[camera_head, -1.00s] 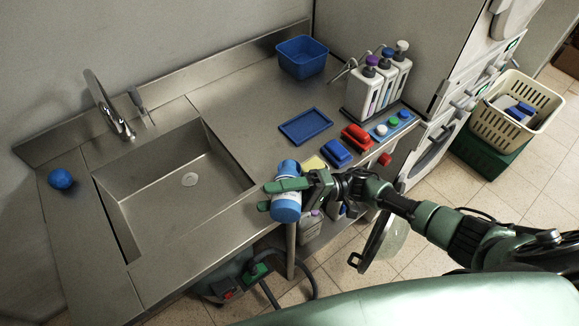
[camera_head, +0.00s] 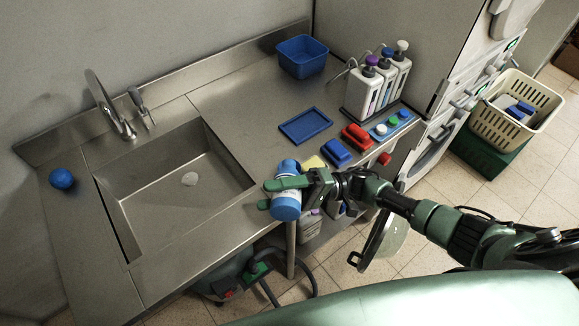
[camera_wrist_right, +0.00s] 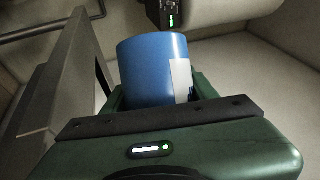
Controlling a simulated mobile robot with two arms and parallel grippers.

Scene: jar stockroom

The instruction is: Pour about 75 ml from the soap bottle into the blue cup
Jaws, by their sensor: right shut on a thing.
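My right gripper (camera_head: 267,196) is shut on a blue cylindrical container (camera_head: 286,207) with a white label, in front of the counter's front edge. I cannot tell for sure whether this is the soap bottle or the blue cup. In the right wrist view the blue container (camera_wrist_right: 150,72) stands up between the jaws, its white label at the right side. Its opening and contents are not visible. A small rounded blue object (camera_head: 61,179) sits on the counter left of the sink; I cannot tell what it is. My left gripper is not in view.
The steel sink (camera_head: 150,190) lies left of the gripper. Right of it are a blue tray (camera_head: 305,138), a blue sponge-like block (camera_head: 336,152), a red one (camera_head: 356,137), and pump bottles (camera_head: 366,84) in a rack. A blue tub (camera_head: 302,74) stands at the back.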

